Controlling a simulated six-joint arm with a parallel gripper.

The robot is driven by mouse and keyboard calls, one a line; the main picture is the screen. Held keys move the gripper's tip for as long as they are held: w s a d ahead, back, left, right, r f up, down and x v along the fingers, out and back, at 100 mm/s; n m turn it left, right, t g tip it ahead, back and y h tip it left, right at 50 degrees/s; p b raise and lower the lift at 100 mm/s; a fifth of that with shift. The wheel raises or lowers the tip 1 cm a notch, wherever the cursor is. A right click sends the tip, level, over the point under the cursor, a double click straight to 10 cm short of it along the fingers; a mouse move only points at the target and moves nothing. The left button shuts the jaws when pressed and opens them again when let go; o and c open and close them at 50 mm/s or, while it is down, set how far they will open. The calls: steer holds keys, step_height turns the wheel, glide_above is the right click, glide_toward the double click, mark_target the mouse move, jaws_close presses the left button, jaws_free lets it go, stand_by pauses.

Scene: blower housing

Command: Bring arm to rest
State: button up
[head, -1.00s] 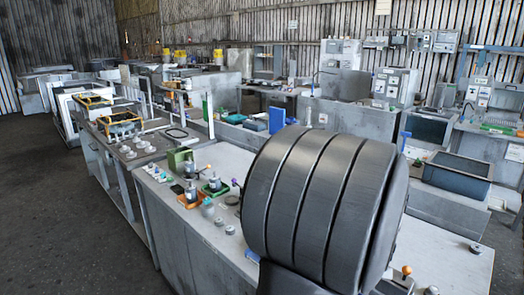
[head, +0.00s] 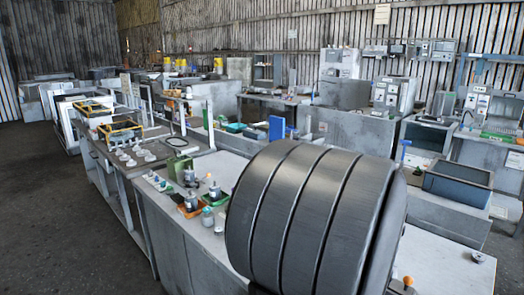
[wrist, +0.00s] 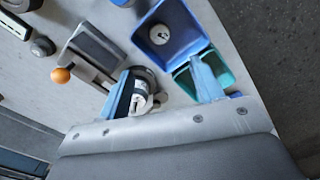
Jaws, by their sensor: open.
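My gripper (wrist: 163,86) shows in the wrist view with its two blue fingers apart, above the grey bench top (wrist: 85,100). A small dark round part with a white cylinder (wrist: 142,100) shows beside the left finger; I cannot tell whether they touch. Nothing is clearly held. In the head view my large dark ribbed arm link fills the lower middle. It hides part of the bench, and my gripper does not show there.
A blue bin (wrist: 172,38) holding a round part and a teal bin (wrist: 235,65) lie near the bench edge. An orange-knobbed lever (wrist: 61,75) stands left; its knob also shows in the head view (head: 408,281). A dark floor aisle (head: 60,215) is clear at left.

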step_height(320, 180, down, 9)
steer(key=shift+r, duration=0.1)
step_height(320, 180, up, 6)
steer(key=w+a+f, duration=0.1)
steer(key=w+a, duration=0.6)
steer(key=w+a+f, duration=0.2)
steer(key=w+a, duration=0.4)
steer(key=a, duration=0.2)
steer(key=w+a+f, duration=0.2)
steer(key=w+a, duration=0.5)
steer(key=a, duration=0.1)
steer(key=shift+w+a+f, duration=0.1)
steer(key=shift+w+a, duration=0.05)
steer(key=shift+w, duration=0.2)
steer(key=shift+w+d, duration=0.15)
steer(key=shift+d, duration=0.2)
steer(key=s+d+r, duration=0.1)
steer(key=d+r, duration=0.2)
steer(key=d, duration=1.1)
steer(key=shift+s+d+r, duration=0.15)
steer(key=shift+s+d, duration=0.1)
steer(key=shift+d, duration=0.05)
steer(key=shift+a, duration=0.1)
